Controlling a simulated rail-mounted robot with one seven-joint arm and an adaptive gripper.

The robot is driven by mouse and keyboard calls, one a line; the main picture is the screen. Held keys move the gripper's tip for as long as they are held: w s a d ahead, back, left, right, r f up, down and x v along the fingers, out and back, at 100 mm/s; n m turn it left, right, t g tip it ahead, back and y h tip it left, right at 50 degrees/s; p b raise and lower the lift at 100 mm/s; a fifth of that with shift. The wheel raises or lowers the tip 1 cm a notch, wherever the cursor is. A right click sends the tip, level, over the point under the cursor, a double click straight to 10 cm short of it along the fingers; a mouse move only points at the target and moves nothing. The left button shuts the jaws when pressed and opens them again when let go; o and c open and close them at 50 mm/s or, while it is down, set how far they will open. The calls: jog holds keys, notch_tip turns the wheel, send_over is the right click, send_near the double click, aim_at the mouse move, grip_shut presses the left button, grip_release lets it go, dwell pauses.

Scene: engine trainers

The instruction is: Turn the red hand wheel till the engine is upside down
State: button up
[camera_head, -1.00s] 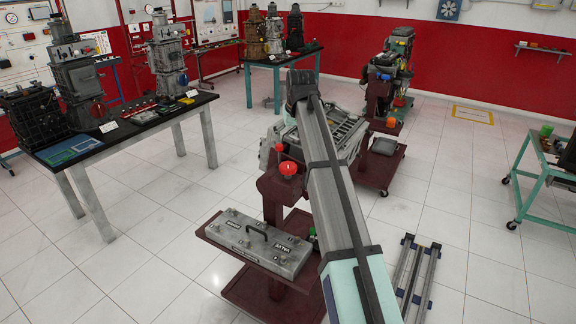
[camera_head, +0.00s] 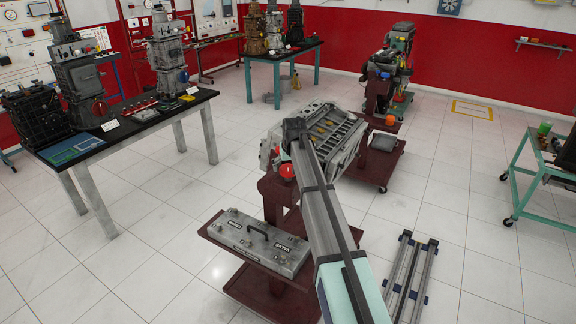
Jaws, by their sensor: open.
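The engine (camera_head: 338,137) is a grey block on a dark red wheeled stand (camera_head: 277,190). Its long open side with a row of openings faces up and towards me. The red hand wheel (camera_head: 287,171) is at the near left end of the engine, partly hidden by my arm. My gripper (camera_head: 293,127) is the dark end of my arm, over the engine's near left part, above and just right of the wheel in the picture. It is open, with nothing seen in it. Its fingertips are not clear, and I cannot tell whether they touch anything.
A grey case (camera_head: 256,243) with a handle lies on the stand's low shelf. Grey rails (camera_head: 410,278) lie on the floor at right. Another engine stand (camera_head: 381,125) is behind. A black-topped table (camera_head: 130,128) is at left, a green cart (camera_head: 540,170) at right. Floor between is clear.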

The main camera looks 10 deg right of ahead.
jog(key=shift+w+f, duration=0.2)
jog(key=shift+f, duration=0.3)
jog(key=c, duration=1.1)
jog(key=shift+m, duration=0.3)
jog(key=shift+c, duration=0.2)
